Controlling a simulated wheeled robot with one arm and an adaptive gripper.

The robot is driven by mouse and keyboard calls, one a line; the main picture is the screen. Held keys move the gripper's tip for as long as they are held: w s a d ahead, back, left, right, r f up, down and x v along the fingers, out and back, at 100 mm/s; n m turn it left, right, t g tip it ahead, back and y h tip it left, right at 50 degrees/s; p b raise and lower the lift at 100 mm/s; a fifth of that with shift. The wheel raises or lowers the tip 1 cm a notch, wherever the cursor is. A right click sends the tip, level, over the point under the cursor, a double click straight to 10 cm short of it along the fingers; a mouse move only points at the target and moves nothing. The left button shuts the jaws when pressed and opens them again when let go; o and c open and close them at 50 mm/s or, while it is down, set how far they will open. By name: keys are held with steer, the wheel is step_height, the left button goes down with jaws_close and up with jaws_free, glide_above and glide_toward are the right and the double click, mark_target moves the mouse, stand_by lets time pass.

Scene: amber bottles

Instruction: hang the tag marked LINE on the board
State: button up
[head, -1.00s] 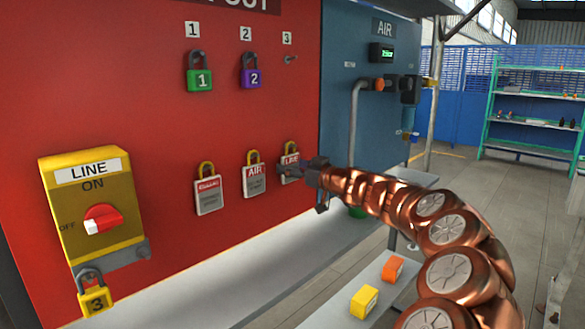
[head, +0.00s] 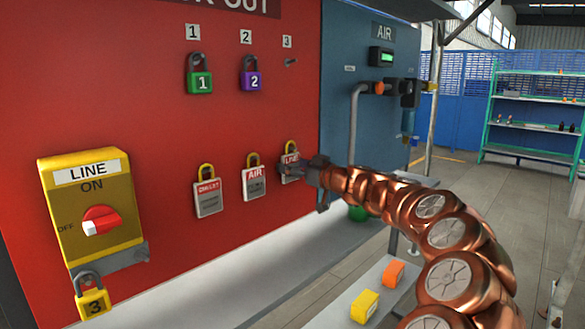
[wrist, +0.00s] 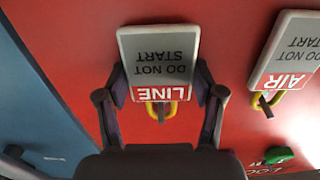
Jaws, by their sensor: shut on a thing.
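The LINE tag (head: 289,168) is at the red board (head: 240,125), at the right end of a row of tags. It is white and red with a yellow loop at its top. My gripper (head: 306,170) is shut on it from the right. In the wrist view the LINE tag (wrist: 158,65) sits between the two fingers of my gripper (wrist: 162,92), upside down in the picture. Its yellow loop (wrist: 160,112) lies close to the board. I cannot tell whether the loop is around a peg.
The AIR tag (head: 253,182) hangs just left, and another tag (head: 208,197) hangs further left. Above are a green lock (head: 200,80), a purple lock (head: 250,78) and a bare peg (head: 291,62). A yellow LINE switch box (head: 92,205) with padlock 3 (head: 93,303) is at left.

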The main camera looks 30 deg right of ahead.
steer(key=b+v, duration=0.4)
steer(key=v, duration=0.3)
stand_by(1.1)
stand_by(1.4)
